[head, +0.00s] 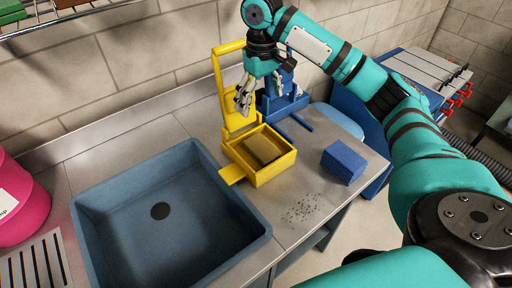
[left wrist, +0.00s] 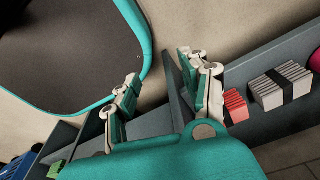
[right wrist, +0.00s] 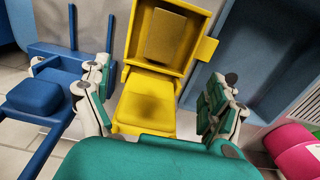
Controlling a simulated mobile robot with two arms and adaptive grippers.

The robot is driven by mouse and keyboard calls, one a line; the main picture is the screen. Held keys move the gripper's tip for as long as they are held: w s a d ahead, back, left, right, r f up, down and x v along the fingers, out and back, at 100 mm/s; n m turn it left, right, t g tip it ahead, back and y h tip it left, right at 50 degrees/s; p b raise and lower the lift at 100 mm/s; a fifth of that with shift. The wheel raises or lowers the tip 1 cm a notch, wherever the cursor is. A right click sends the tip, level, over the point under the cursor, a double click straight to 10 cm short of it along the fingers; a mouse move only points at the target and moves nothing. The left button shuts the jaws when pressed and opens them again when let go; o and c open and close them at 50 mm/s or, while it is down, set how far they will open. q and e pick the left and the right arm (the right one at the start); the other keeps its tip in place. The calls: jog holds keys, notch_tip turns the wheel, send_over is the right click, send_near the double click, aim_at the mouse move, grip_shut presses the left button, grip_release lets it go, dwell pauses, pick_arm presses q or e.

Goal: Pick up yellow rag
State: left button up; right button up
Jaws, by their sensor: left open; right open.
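A dull yellow, folded-looking block (head: 263,148) lies inside a small yellow open box (head: 277,177) on the counter; it is likely the yellow rag. In the right wrist view the block (right wrist: 166,36) shows at the top, in the box (right wrist: 202,52). My right gripper (head: 262,88) is open and empty, above and behind the box, in front of a yellow upright stand (head: 217,75). In the right wrist view the fingers of this gripper (right wrist: 160,77) straddle a yellow pad (right wrist: 145,113) without visible contact. My left gripper (left wrist: 158,70) is open and empty, seen only in its wrist view.
A blue-grey sink basin (head: 125,240) fills the counter left of the box. A blue folded stack (head: 343,164) and dark crumbs (head: 300,210) lie to the right. A blue stand (head: 291,97) is beside the yellow one. A pink container (head: 18,205) stands at far left.

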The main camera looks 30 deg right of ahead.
send_over(259, 144)
notch_tip(259, 144, down, 6)
jog(key=f, duration=0.1)
jog(key=f+p, duration=0.1)
jog(key=f, duration=0.1)
jog(key=shift+d, duration=0.2)
jog(key=shift+s+f, duration=0.1)
jog(key=shift+f, duration=0.8)
jog(key=f+p, duration=0.1)
jog(key=f, duration=0.3)
jog(key=shift+a+f+p, duration=0.2)
jog(key=shift+p, duration=0.1)
jog(key=shift+f, duration=0.35)
pick_arm(q)
jog(key=shift+g, duration=0.3)
jog(key=s+r, duration=0.1)
jog(key=s, duration=0.1)
jog(key=s+r, duration=0.1)
jog(key=s, duration=0.1)
jog(key=shift+r, duration=0.35)
pick_arm(e)
jog(key=shift+c, duration=0.2)
jog(key=c, duration=1.2)
pick_arm(q)
jog(key=shift+w, duration=0.35)
